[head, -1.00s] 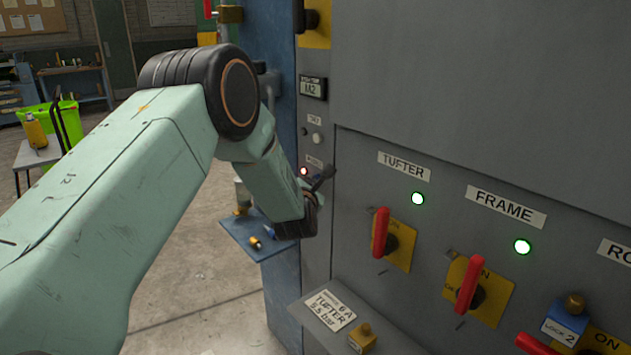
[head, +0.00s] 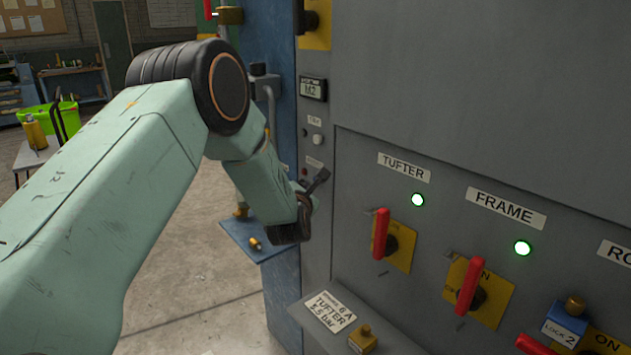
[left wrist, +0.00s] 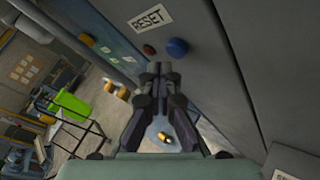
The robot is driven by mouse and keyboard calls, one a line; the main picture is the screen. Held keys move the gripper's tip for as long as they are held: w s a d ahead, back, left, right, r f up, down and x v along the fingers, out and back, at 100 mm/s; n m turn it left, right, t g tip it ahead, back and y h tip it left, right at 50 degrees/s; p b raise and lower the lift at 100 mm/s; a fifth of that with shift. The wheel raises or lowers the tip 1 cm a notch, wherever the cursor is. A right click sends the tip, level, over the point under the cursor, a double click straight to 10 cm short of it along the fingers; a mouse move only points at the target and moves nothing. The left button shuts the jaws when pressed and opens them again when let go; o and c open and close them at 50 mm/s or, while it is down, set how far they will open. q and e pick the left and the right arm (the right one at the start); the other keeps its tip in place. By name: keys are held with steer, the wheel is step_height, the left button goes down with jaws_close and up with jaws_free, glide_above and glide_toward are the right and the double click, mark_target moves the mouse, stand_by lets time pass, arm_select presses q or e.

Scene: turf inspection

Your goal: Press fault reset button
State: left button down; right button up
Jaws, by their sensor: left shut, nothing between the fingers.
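The blue button (left wrist: 177,47) sits on the grey panel under the RESET label (left wrist: 150,18) in the left wrist view, beside a small dark red lamp (left wrist: 149,50). In the head view the label (head: 314,162) and lamp (head: 303,171) show small on the cabinet's narrow front strip; my left gripper hides the button there. My left gripper (head: 322,176) is shut and empty, its tips close to the panel. In the left wrist view the shut fingertips (left wrist: 160,68) lie just below the button and lamp, with a gap in the picture.
Red-handled switches (head: 381,232) and green lamps (head: 417,199) line the panel at right. A ledge with a TUFTER tag (head: 329,311) juts out below. A blue shelf (head: 250,241) is under my left arm. Open floor lies at left.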

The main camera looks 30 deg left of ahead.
arm_select(q)
steer(key=shift+s+a+p, duration=0.15)
steer(key=shift+s+a, duration=0.15)
steer(key=shift+s, duration=0.45)
steer(key=shift+s+a+p, duration=0.2)
steer(key=shift+s+a, duration=0.15)
steer(key=shift+s, duration=0.45)
steer(key=shift+s+a+p, duration=0.15)
steer(key=shift+s+a, duration=0.15)
steer(key=shift+s, duration=0.45)
steer(key=s+d+f+m+g+h, duration=0.25)
steer(key=s+d+f+m, duration=0.35)
steer(key=s+f+m, duration=0.4)
steer(key=s+d+f+m+g+h, duration=0.2)
steer(key=s+d+f+m+g, duration=0.25)
steer(key=f+m, duration=0.55)
steer(key=s+d+f+m+g, duration=0.2)
steer(key=s+f+m, duration=0.1)
steer(key=s, duration=0.7)
steer(key=s+d+f+m+g+h+b, duration=0.1)
steer(key=s+d+f+m+g, duration=0.2)
steer(key=s, duration=0.8)
steer(key=s+d+f+m+g+h+b, duration=0.1)
steer(key=s+d+f+m+g, duration=0.2)
steer(key=s+m, duration=0.3)
steer(key=s, duration=0.5)
steer(key=shift+f+m, duration=0.3)
steer(key=shift+m, duration=0.1)
